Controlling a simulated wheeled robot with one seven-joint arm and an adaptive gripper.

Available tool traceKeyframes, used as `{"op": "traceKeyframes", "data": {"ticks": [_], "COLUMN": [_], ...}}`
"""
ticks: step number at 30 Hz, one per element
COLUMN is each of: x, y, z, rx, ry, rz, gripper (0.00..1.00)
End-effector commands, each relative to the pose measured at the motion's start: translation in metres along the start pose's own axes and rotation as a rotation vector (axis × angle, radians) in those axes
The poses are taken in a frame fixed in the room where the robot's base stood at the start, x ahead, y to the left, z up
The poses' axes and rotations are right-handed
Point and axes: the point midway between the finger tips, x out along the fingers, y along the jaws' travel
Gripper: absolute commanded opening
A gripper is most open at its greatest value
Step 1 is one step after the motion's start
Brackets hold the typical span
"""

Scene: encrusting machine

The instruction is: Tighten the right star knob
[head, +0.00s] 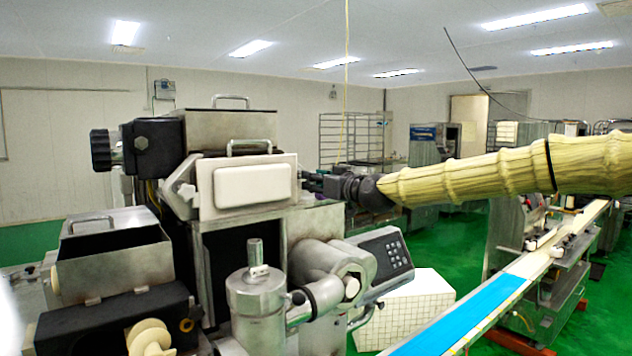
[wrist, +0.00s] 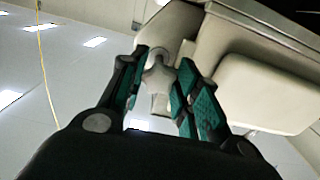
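In the wrist view, a pale grey star knob (wrist: 158,75) sits between the tips of my gripper (wrist: 161,68). The teal-padded fingers are apart, one on each side of the knob. They are very close to it, but I cannot tell whether both pads press on it. In the head view, my gripper (head: 322,184) is at the right side of the metal encrusting machine (head: 313,222), beside its upper housing. The knob at the fingertips cannot be made out there.
A pale cover box (head: 253,186) is just left of my gripper; it also shows in the wrist view (wrist: 270,92). A keypad panel (head: 385,256) and metal cylinders (head: 256,305) are below. A conveyor with a blue belt (head: 455,322) stands at the right.

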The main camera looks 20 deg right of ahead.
Motion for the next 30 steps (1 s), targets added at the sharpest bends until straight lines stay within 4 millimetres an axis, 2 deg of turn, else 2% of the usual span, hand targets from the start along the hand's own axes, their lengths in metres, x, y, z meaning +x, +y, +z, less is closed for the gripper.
{"op": "traceKeyframes", "data": {"ticks": [22,23,24,26,30], "x": [0.0000,-0.0001,-0.0001,-0.0001,0.0000], "y": [0.0002,0.0003,0.0003,0.0002,0.0001], "z": [-0.0005,-0.0005,-0.0004,-0.0004,-0.0003], "rx": [0.090,0.090,0.090,0.090,0.089], "ry": [0.001,0.001,0.001,0.001,0.001], "rz": [0.001,0.001,0.001,0.001,0.001], "gripper": [0.08,0.36,0.43,0.54,0.54]}}
